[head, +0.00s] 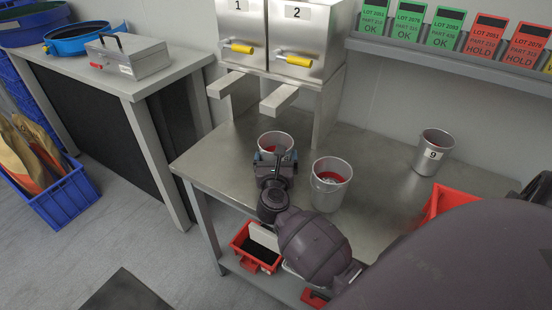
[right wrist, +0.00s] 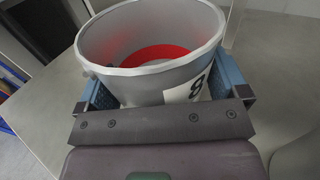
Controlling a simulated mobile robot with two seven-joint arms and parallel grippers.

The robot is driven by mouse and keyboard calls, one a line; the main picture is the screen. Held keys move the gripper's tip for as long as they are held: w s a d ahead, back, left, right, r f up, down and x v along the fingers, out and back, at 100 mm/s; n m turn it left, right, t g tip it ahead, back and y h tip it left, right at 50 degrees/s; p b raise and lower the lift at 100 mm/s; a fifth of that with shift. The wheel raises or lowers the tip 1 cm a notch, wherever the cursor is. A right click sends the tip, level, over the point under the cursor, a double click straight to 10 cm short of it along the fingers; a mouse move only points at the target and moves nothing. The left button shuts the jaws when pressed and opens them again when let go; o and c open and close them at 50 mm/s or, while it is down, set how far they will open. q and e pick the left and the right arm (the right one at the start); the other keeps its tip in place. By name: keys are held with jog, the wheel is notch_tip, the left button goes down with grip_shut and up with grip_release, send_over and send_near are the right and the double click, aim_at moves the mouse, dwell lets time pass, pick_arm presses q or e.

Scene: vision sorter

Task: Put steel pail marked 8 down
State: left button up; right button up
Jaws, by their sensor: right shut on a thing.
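The steel pail marked 8 (right wrist: 150,84) fills the right wrist view, upright, with a black 8 on a white label and red showing inside. In the head view this pail (head: 276,138) is over the steel bench, partly hidden behind my right gripper (head: 276,157). The gripper's blue fingers sit on both sides of the pail, and in the right wrist view the gripper (right wrist: 160,88) is shut on it. The pail's base is hidden, so I cannot tell whether it touches the bench (head: 385,205). My left gripper is not in view.
A second steel pail (head: 325,194) with red inside stands just right of my gripper. A pail marked 9 (head: 430,160) stands farther right. Dispensers 1 (head: 240,28) and 2 (head: 297,35) are behind. A red bin (head: 437,200) is at right. The bench between the pails is clear.

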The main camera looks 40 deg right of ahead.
jog(key=shift+f, duration=0.1)
jog(key=o, duration=0.7)
jog(key=shift+c, duration=0.2)
jog(key=shift+r, duration=0.2)
jog(key=shift+s+a+f, duration=0.15)
jog(key=shift+s+a, duration=0.1)
jog(key=shift+s, duration=0.05)
jog(key=v, duration=1.1)
jog(key=shift+s+a, duration=0.1)
jog(key=shift+s, duration=0.05)
